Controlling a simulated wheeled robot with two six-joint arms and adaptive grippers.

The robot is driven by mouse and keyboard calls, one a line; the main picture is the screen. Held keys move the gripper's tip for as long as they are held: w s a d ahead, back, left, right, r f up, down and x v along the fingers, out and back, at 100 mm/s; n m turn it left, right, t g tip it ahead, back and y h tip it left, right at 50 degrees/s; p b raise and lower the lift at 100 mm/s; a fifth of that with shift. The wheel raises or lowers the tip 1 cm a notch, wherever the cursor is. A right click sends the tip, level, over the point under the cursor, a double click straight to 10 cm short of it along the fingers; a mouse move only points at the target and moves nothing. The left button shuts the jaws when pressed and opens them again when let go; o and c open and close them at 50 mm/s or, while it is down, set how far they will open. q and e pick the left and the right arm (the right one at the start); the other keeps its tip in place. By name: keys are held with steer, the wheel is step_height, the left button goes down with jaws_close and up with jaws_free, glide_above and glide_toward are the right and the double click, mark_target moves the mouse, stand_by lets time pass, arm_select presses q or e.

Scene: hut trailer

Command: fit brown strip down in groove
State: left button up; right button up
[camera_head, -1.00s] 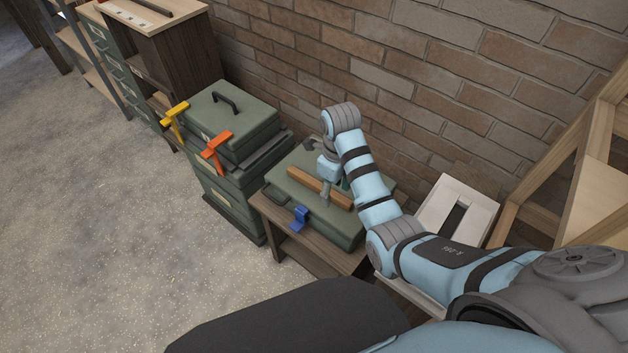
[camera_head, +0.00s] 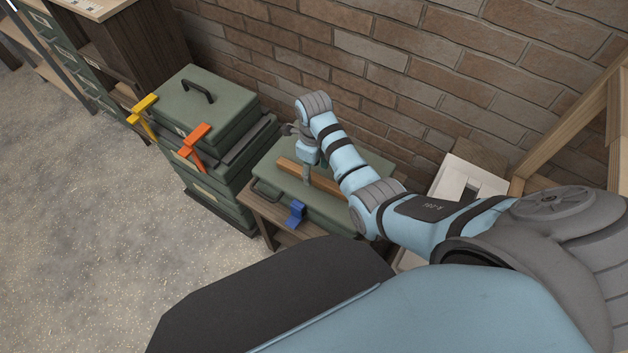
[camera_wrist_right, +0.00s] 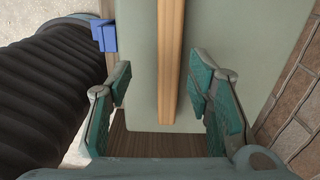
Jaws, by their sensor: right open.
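The brown strip (camera_head: 326,184) lies on top of a green case (camera_head: 270,172). In the right wrist view the strip (camera_wrist_right: 171,50) runs lengthwise between the two teal finger pads, with a gap on each side. My right gripper (camera_head: 308,172) points down over the strip, and its jaws (camera_wrist_right: 160,85) are open around its near part without gripping it. A white panel (camera_head: 464,176) with a dark slot leans by the wall at the right, partly hidden by my right arm. I cannot tell whether that slot is the groove. My left gripper is out of view.
A blue clamp (camera_head: 296,213) sits at the case's front edge. The case rests on a small wooden table (camera_head: 262,217). Stacked green toolboxes (camera_head: 212,112) with orange (camera_head: 195,142) and yellow (camera_head: 143,112) clamps stand left. A brick wall (camera_head: 380,60) closes the back. The floor left is open.

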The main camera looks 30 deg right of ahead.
mark_target(314, 176)
steer(key=f+b, duration=0.1)
steer(key=f, duration=0.1)
steer(key=w+f+b, duration=0.1)
steer(key=f, duration=0.2)
steer(key=shift+w+d+f, duration=0.1)
steer(key=shift+w+d, duration=0.1)
steer(key=shift+f, duration=0.4)
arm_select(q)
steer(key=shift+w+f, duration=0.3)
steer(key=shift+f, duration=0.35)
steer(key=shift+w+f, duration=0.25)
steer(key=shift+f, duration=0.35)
arm_select(e)
steer(key=shift+s+r, duration=0.1)
steer(key=shift+c, duration=0.8)
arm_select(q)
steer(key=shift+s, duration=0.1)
arm_select(e)
jaws_close()
arm_select(q)
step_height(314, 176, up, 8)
steer(key=p, duration=0.7)
arm_select(e)
step_height(314, 176, up, 20)
